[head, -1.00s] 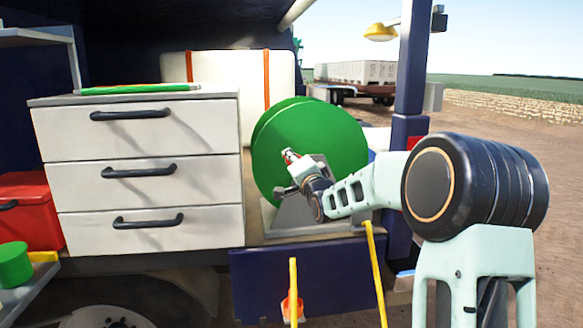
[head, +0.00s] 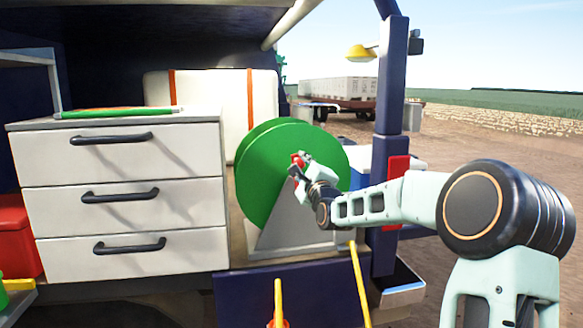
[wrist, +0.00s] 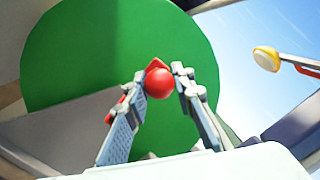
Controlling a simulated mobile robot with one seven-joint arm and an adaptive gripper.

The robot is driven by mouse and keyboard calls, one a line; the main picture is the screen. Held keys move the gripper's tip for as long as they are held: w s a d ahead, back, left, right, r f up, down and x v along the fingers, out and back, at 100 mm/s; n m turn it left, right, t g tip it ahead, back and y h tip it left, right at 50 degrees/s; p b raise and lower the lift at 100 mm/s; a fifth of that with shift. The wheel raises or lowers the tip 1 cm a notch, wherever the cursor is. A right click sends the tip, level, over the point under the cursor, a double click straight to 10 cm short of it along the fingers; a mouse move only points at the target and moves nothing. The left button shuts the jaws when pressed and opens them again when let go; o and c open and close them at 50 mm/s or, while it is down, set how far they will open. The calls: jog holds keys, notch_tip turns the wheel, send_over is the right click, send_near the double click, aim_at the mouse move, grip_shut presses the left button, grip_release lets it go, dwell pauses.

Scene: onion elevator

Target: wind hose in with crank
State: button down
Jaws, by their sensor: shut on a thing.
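The green hose reel (head: 262,205) stands upright on a grey stand (head: 290,232) on the truck bed. Its red crank handle (head: 298,157) is near the upper middle of the disc. My gripper (head: 298,170) is at this handle, shut on it. In the wrist view, the handle's round red knob (wrist: 159,83) sits between the two fingers of my gripper (wrist: 160,76), with the green disc (wrist: 110,50) behind. A yellow hose (head: 362,288) hangs down on the right, below the stand. Another yellow length (head: 279,300) ends at an orange piece (head: 277,323) at the bottom.
A white drawer unit (head: 125,200) stands left of the reel. A dark blue post (head: 388,150) with a red part (head: 398,168) rises to its right, close to my arm. A white tank with orange straps (head: 210,95) is behind. A yellow lamp (head: 361,53) hangs above.

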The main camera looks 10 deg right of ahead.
jog(key=d+f+m+h+b, duration=0.1)
jog(key=d+m+h+b, duration=0.1)
jog(key=d+m, duration=0.5)
jog(key=shift+f+m+b, duration=0.4)
jog(key=shift+m+b, duration=0.05)
jog(key=shift+m, duration=0.95)
jog(key=shift+d, duration=0.1)
jog(key=c, duration=1.6)
grip_release()
jog(key=shift+s, duration=0.15)
jog(key=s, duration=0.4)
jog(key=s+f, duration=0.1)
jog(key=s, duration=0.2)
jog(key=s+a, duration=0.1)
jog(key=s, duration=0.3)
jog(key=shift+s+f, duration=0.25)
jog(key=shift+s, duration=0.1)
